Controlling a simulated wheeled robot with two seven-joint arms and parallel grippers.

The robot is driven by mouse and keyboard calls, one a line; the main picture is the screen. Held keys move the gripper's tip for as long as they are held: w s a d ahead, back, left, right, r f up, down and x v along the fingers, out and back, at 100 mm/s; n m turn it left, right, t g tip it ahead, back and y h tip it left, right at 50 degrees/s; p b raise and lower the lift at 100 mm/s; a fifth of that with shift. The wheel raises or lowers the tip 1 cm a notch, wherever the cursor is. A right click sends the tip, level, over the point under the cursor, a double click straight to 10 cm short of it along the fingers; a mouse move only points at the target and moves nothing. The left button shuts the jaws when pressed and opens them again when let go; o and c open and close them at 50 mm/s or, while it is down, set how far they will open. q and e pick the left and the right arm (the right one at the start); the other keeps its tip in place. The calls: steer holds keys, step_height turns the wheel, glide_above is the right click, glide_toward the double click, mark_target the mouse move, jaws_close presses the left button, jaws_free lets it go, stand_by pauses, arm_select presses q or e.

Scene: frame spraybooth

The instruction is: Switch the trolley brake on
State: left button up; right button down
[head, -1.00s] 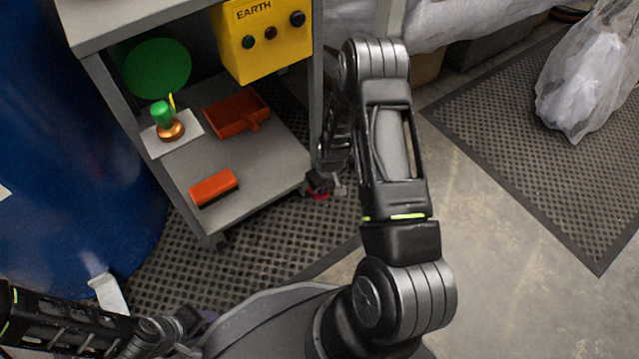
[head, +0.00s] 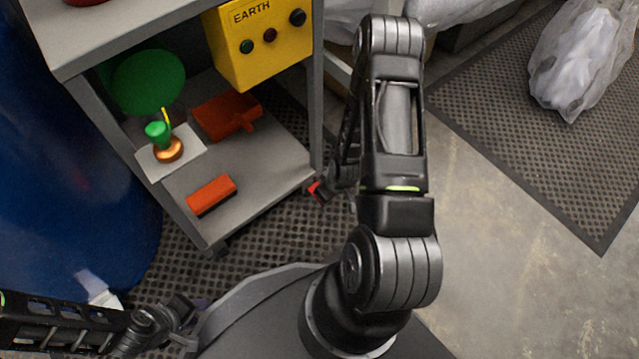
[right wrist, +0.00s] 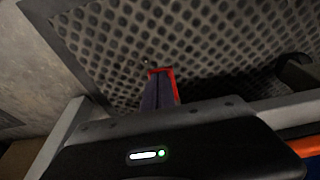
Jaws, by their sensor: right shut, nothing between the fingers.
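The trolley (head: 290,178) is a grey shelved cart at the left of the head view. A small red part (head: 315,189), which looks like its brake pedal, sits low by the near right corner, and its tilt cannot be told. My right gripper is mostly hidden behind my arm there. In the right wrist view its dark fingers (right wrist: 159,94) are shut and empty, with the red part (right wrist: 168,72) at their tips; contact cannot be told. My left gripper (head: 187,318) is at lower left, away from the trolley; its jaw opening is unclear.
A yellow EARTH box (head: 262,45) hangs on the trolley. Its lower shelf holds an orange block (head: 212,195), a dustpan-like orange item (head: 225,115) and a green-topped copper item (head: 166,145). A blue drum (head: 60,190) stands left. Bare floor (head: 490,220) lies right.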

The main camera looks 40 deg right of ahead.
arm_select(q)
steer(key=shift+f+b, duration=0.6)
steer(key=shift+b, duration=0.05)
arm_select(e)
steer(key=shift+s+f, duration=0.2)
steer(key=shift+f, duration=0.5)
steer(key=shift+s+f, duration=0.2)
steer(key=shift+f, duration=0.45)
